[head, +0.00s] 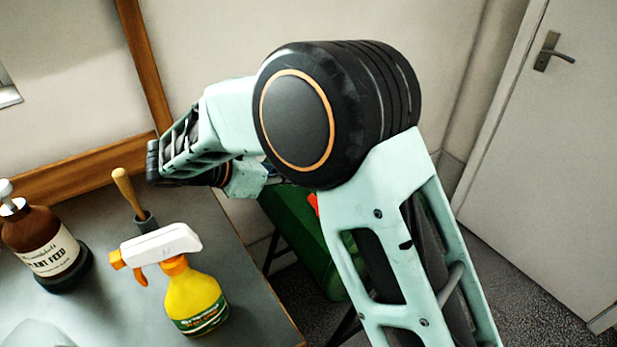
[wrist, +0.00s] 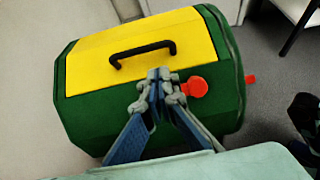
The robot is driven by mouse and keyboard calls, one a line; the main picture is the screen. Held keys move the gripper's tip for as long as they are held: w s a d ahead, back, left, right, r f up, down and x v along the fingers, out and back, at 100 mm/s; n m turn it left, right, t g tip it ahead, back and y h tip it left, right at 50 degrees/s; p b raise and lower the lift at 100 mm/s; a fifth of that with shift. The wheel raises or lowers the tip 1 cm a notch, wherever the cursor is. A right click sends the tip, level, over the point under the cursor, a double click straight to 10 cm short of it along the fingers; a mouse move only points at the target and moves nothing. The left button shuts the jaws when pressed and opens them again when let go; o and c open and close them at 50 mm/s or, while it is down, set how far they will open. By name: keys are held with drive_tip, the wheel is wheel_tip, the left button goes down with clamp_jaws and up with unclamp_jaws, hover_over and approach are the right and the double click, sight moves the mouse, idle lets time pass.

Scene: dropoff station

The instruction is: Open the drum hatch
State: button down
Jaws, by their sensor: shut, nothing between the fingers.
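The green drum (wrist: 85,125) fills the middle of the wrist view. Its yellow hatch (wrist: 90,65) lies closed on top, with a black bar handle (wrist: 142,52) across it. A red round knob (wrist: 195,87) sits on the green body just below the hatch's edge. My gripper (wrist: 160,75) is shut and empty, its fingertips over the hatch's lower edge, just below the handle and left of the knob. Whether the tips touch the drum I cannot tell. In the head view the drum (head: 320,265) is mostly hidden behind my arm; my gripper is hidden there.
A grey table (head: 125,305) at left holds a brown plant feed bottle (head: 40,245), a yellow spray bottle (head: 195,298) with a white head, and a wooden-handled tool (head: 130,195). A white door (head: 550,160) stands at right. Floor (head: 500,295) shows between the drum and the door.

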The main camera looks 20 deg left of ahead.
drive_tip(key=b+x, duration=0.1)
drive_tip(key=x, duration=0.6)
drive_tip(key=shift+w+d+f, duration=0.1)
drive_tip(key=shift+d, duration=0.05)
drive_tip(key=shift+w+d+f, duration=0.3)
drive_tip(key=shift+w+d, duration=0.1)
drive_tip(key=shift+w, duration=0.05)
drive_tip(key=shift+r, duration=0.15)
